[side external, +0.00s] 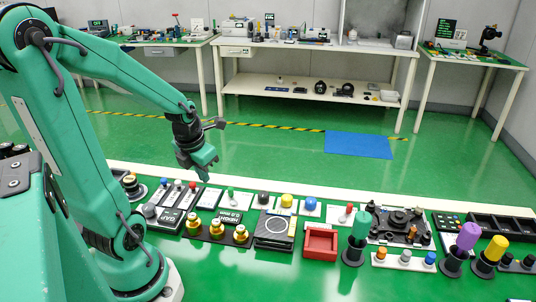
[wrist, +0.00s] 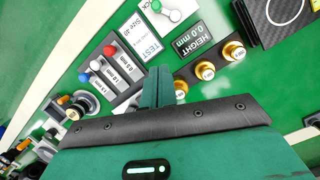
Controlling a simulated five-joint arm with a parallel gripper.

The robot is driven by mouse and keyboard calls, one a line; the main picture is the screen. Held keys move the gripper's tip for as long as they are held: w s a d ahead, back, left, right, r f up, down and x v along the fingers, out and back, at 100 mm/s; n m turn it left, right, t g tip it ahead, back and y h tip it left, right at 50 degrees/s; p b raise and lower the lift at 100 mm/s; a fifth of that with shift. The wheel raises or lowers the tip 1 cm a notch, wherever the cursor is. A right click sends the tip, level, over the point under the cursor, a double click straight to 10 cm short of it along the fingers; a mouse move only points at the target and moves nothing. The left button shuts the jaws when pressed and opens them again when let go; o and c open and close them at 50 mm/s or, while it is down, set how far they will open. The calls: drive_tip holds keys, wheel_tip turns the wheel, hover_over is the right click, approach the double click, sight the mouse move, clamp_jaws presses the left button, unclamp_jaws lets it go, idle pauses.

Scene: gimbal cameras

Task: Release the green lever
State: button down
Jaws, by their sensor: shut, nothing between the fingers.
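A small green-tipped lever (side external: 231,191) stands on a white plate in the middle left of the bench. In the wrist view the green fingers (wrist: 157,88) are together and hold nothing. A larger green upright handle (side external: 360,224) on a black base stands further right, apart from my gripper.
Red (wrist: 110,50) and blue (wrist: 84,77) knobs on labelled plates lie left of the fingers. Gold knobs (side external: 216,229) stand in front. A black box (side external: 273,230), a red tray (side external: 320,241), and purple (side external: 468,236) and yellow (side external: 496,248) handles are further right.

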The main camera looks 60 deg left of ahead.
sight(232, 196)
drive_tip(key=shift+f, duration=0.15)
drive_tip(key=shift+d+x, duration=0.15)
drive_tip(key=shift+x, duration=2.3)
drive_tip(key=shift+d+x, duration=0.2)
drive_tip(key=shift+x, duration=2.3)
drive_tip(key=shift+w+a, duration=0.2)
drive_tip(key=shift+w, duration=0.45)
drive_tip(key=shift+w+a, duration=0.25)
drive_tip(key=shift+w, duration=0.45)
drive_tip(key=shift+w+a, duration=0.2)
drive_tip(key=shift+w, duration=0.45)
drive_tip(key=shift+w+a+m, duration=0.15)
drive_tip(key=shift+w+m, duration=0.05)
drive_tip(key=shift+m, duration=0.6)
